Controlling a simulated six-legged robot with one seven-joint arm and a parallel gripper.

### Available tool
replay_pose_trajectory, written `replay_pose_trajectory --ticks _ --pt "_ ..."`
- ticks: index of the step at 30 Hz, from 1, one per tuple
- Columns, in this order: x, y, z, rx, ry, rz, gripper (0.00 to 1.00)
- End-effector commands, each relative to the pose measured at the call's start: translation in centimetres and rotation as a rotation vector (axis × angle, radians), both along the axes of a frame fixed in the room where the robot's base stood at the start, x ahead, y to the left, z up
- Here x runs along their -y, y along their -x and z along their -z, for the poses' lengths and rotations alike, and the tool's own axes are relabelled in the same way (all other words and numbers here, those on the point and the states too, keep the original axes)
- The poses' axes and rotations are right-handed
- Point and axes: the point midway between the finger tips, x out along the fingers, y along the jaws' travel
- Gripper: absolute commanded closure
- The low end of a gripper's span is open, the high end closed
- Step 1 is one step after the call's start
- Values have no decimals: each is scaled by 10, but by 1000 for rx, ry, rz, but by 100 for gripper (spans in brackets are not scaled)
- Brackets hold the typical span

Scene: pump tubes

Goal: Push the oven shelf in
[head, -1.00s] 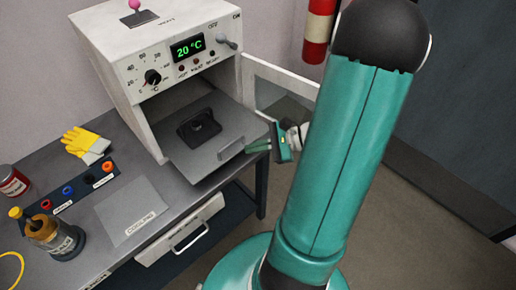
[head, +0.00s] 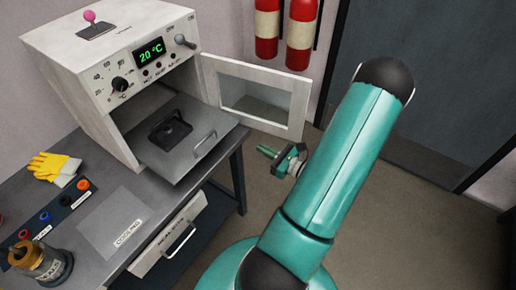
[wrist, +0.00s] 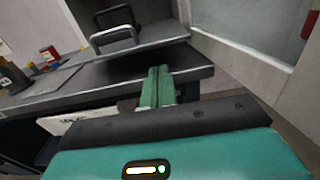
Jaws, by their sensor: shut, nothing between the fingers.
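The grey oven shelf (head: 188,152) sticks out of the front of the white oven (head: 90,75). The oven's inside is mostly hidden.
The oven door (head: 258,95) stands open to the right, behind my gripper. A half-open drawer (head: 172,235) is below the bench (head: 90,235). Yellow gloves (head: 52,166) and a brown bottle (head: 40,262) are on the bench at left. Two red extinguishers (head: 300,35) hang behind the door.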

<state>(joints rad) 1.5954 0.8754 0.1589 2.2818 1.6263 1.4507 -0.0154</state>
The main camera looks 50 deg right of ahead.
Motion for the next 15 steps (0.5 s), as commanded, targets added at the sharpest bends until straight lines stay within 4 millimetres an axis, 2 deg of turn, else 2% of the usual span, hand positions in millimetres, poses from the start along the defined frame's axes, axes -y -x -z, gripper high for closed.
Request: replay_pose_trajectory --ticks 6,15 --pt "-2 -44 -1 1 1 -7 100" --pt "-5 -99 -1 0 0 -7 100"
